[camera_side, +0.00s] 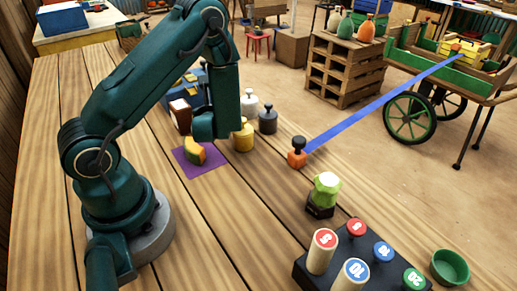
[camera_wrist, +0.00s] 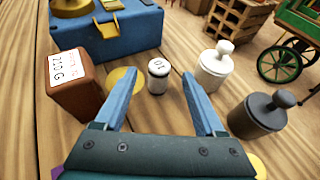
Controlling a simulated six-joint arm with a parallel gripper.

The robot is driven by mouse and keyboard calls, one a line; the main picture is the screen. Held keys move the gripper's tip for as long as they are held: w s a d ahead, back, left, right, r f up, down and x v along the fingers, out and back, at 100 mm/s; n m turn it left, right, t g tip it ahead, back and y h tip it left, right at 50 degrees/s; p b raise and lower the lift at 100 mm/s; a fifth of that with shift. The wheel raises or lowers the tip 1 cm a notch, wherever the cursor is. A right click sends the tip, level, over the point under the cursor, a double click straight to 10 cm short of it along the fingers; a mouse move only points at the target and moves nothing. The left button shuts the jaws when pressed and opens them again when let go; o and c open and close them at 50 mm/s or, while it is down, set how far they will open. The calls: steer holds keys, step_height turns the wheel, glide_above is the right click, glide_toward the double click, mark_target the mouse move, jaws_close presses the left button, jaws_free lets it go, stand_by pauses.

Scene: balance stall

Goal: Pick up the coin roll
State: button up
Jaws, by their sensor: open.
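Several cream-coloured rolls with numbered coloured ends, which look like coin rolls, stand in a black rack at the bottom right of the side view; a tall red-topped one (camera_side: 321,252) and a blue-topped one (camera_side: 352,275) are the clearest. The rack is far from my gripper (camera_wrist: 160,74). In the wrist view my gripper is open and empty, with a finger at each side. My fingers are hidden in the side view.
A brown block (camera_wrist: 76,85) and a blue scale (camera_wrist: 135,35) stand at left; white (camera_wrist: 214,66) and dark (camera_wrist: 260,114) knobbed weights stand at right.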

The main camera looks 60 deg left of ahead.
steer(key=shift+x, duration=0.95)
steer(key=shift+f+x, duration=0.25)
steer(key=shift+x, duration=1.1)
steer(key=shift+f+x, duration=0.25)
steer(key=shift+x, duration=1.1)
steer(key=shift+s+d, duration=0.15)
jaws_close()
